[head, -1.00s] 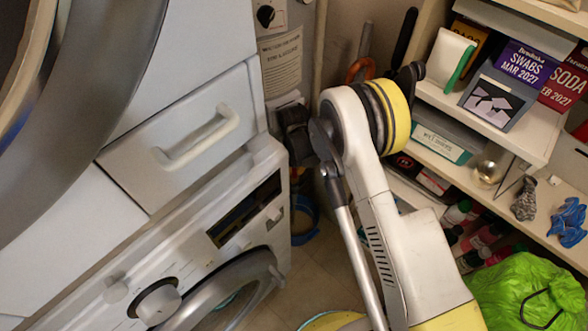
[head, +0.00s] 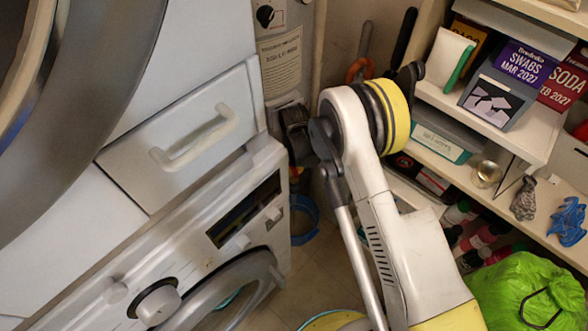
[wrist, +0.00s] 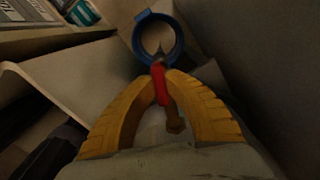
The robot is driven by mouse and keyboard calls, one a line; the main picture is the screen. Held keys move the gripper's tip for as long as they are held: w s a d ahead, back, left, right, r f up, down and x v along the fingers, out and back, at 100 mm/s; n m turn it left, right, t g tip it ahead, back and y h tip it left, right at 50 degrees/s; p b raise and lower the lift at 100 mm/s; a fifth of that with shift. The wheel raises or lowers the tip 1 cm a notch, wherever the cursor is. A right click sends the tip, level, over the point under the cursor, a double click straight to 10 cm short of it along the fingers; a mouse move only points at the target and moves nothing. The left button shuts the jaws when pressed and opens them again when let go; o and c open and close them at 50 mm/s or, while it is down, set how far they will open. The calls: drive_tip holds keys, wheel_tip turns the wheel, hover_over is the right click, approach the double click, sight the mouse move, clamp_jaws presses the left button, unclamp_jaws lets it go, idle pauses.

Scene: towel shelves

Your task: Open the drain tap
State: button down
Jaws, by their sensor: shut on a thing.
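In the wrist view, my gripper (wrist: 162,76) has two yellow ribbed fingers closed on a red lever (wrist: 160,86), which I take to be the drain tap's handle. A small brass-coloured piece (wrist: 175,118) shows between the fingers, below the lever. A blue round bucket (wrist: 158,38) lies beyond the fingertips; the red lever overlaps its near rim in the picture. In the head view the blue bucket (head: 304,222) is partly seen on the floor beside the washing machine. My fingers and the tap are hidden there behind my arm and the machine.
The washing machine (head: 180,255) and a drawer with a white handle (head: 195,138) stand left. Shelves (head: 475,105) with boxes and bottles stand right, above a green bag (head: 525,285). Only a narrow floor gap (head: 310,265) shows between. The wrist view is dark.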

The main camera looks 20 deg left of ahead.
sight(294, 169)
drive_tip(key=c, duration=1.4)
unclamp_jaws()
wheel_tip(294, 169, up, 12)
